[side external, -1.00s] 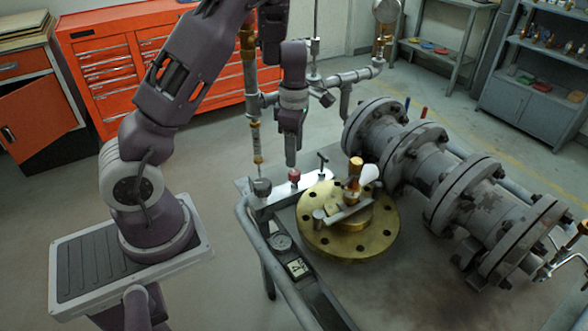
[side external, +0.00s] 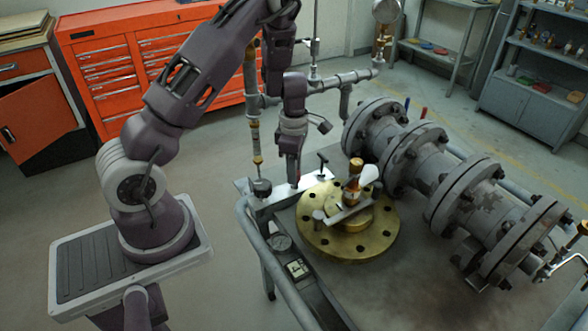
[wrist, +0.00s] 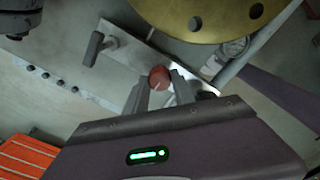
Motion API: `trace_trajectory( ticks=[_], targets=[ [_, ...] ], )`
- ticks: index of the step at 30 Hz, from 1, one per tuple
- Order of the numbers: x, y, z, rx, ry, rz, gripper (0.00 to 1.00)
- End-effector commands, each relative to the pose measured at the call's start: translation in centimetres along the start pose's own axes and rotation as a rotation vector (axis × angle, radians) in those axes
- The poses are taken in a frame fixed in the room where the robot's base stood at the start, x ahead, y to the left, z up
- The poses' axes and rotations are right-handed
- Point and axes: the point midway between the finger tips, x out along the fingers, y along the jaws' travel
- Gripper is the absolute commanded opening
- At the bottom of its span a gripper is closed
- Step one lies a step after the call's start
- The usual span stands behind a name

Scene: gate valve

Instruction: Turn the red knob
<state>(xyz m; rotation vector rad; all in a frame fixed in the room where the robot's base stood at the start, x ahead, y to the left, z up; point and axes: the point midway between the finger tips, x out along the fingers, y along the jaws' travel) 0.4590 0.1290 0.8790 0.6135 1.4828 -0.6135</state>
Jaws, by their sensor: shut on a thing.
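The red knob (wrist: 159,77) shows in the wrist view as a round cap between my two fingertips, by a bright metal strip. My gripper (wrist: 161,88) is shut on it, with one finger on each side. In the side external view my gripper (side external: 295,180) points straight down at the strip, and the fingers hide nearly all of the knob there. How far the knob is turned cannot be told.
A dark T-handle (side external: 323,161) stands just right of my gripper, and a dark round fitting (side external: 261,187) to its left. A brass flange (side external: 375,243) with a lever lies in front. A large flanged pipe (side external: 430,165) fills the right. Vertical pipes stand behind.

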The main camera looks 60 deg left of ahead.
Motion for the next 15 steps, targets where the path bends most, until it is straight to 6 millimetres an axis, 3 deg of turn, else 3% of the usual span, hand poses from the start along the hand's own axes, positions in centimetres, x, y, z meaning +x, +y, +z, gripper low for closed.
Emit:
trace_trajectory(
  ticks=[8, 15],
  targets=[
    [-0.06, 0.04, 0.02, 0.047, -0.001, 0.001, 0.00],
    [-0.09, 0.08, 0.03, 0.204, -0.003, 0.001, 0.00]
  ],
)
